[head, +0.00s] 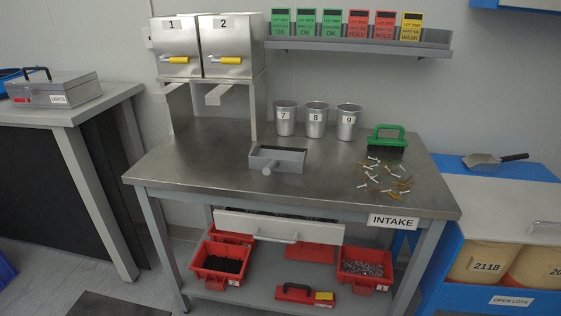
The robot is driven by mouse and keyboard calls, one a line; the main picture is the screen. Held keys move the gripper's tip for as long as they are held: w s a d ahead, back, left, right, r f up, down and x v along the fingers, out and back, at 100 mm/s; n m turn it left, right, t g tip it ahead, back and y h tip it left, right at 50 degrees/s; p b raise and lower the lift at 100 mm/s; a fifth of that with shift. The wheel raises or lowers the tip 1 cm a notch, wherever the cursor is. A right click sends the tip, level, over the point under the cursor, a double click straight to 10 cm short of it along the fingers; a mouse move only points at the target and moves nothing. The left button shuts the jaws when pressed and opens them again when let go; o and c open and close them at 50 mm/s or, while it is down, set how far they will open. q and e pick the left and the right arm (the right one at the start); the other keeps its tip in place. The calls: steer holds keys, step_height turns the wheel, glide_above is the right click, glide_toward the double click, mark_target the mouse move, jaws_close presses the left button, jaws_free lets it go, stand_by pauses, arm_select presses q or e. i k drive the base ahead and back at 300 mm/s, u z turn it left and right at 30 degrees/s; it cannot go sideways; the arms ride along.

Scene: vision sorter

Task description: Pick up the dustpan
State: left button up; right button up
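A grey pan with raised walls, which looks like the dustpan (290,166), lies on the metal workbench (210,180) left of centre. A short round grey handle (268,169) sticks out of it toward the front. Its inside is dark, and I cannot make out whether anything lies in it. Neither of my grippers is in view, and nothing is touching the pan.
Hoppers (178,52) stand back left. A flat scoop (483,160) lies on the right-hand bench.

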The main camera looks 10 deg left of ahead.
mark_target(269, 159)
steer(key=z, duration=0.6)
steer(key=i, duration=0.55)
steer(key=u, duration=2.25)
